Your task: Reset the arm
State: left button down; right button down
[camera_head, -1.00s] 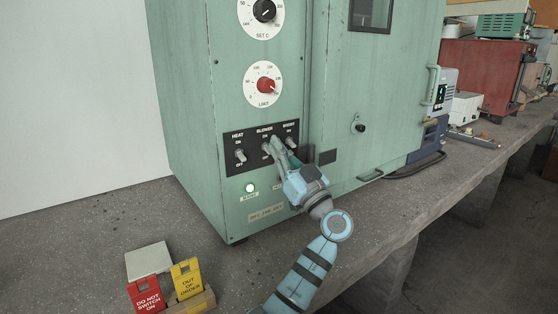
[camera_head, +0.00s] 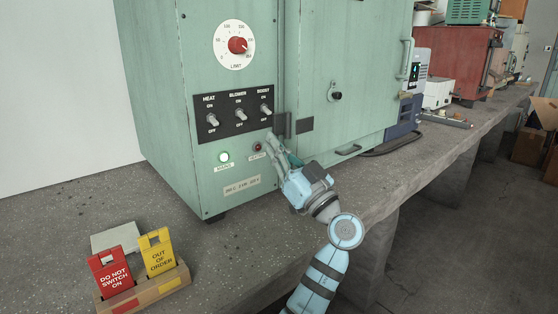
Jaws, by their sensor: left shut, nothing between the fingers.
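My left gripper (camera_head: 271,140) is shut and empty. The panel carries three toggle switches: HEAT (camera_head: 212,120), BLOWER (camera_head: 240,114) and BOOST (camera_head: 266,109). All three show clear of the fingers. The lever positions are too small to read surely. My right gripper is not in view.
The green cabinet (camera_head: 170,110) stands on the speckled bench (camera_head: 60,230), with a red LIMIT dial (camera_head: 237,45) and a lit green lamp (camera_head: 224,157). A red tag (camera_head: 112,275) and a yellow tag (camera_head: 157,253) stand in a wooden holder at front left. The bench between holder and gripper is clear.

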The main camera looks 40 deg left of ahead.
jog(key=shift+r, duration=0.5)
